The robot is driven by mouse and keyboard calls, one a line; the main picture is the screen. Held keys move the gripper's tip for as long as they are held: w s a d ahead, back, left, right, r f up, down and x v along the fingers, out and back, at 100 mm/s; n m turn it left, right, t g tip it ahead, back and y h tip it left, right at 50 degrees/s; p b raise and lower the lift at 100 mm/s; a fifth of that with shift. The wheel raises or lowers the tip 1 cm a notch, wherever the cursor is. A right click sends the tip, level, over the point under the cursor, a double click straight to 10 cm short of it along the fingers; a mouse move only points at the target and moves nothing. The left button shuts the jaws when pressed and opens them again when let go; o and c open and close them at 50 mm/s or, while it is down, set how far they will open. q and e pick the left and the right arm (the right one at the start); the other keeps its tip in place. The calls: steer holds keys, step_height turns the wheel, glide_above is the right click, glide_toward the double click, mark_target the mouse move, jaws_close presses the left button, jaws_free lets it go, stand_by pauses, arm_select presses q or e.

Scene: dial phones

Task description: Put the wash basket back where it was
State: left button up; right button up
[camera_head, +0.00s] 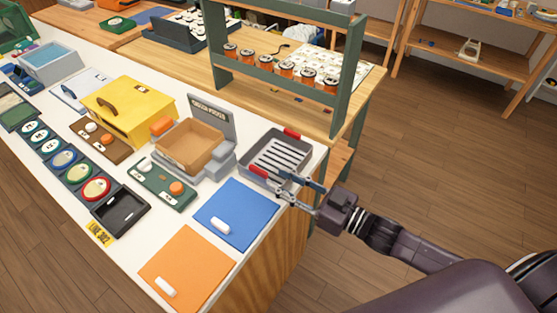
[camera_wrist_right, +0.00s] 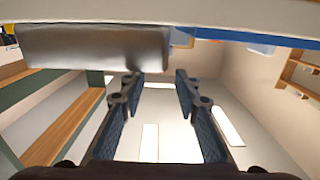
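The wash basket (camera_head: 267,174) is a grey tray with a slotted bottom and red grips at its near and far ends. It sits upright on the white counter, near the right edge. My right gripper (camera_head: 284,186) is at its near right side, close to the near red grip; I cannot tell whether they touch. In the right wrist view the two fingers (camera_wrist_right: 159,82) are spread with nothing between them. A grey metal body (camera_wrist_right: 95,47), likely the basket's side, shows upper left there. My left gripper is not in view.
Left of the basket stands a grey machine (camera_head: 222,130) with a brown bin (camera_head: 190,146). A blue mat (camera_head: 236,214) and an orange mat (camera_head: 186,268) lie nearer. A green-framed rack (camera_head: 290,72) with several orange-and-black items stands behind. Floor is open at right.

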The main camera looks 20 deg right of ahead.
mark_target(267, 174)
steer(key=shift+p+x, duration=0.35)
steer(key=shift+x, duration=3.5)
steer(key=shift+s, duration=0.15)
jaws_close()
steer(key=shift+r, duration=0.1)
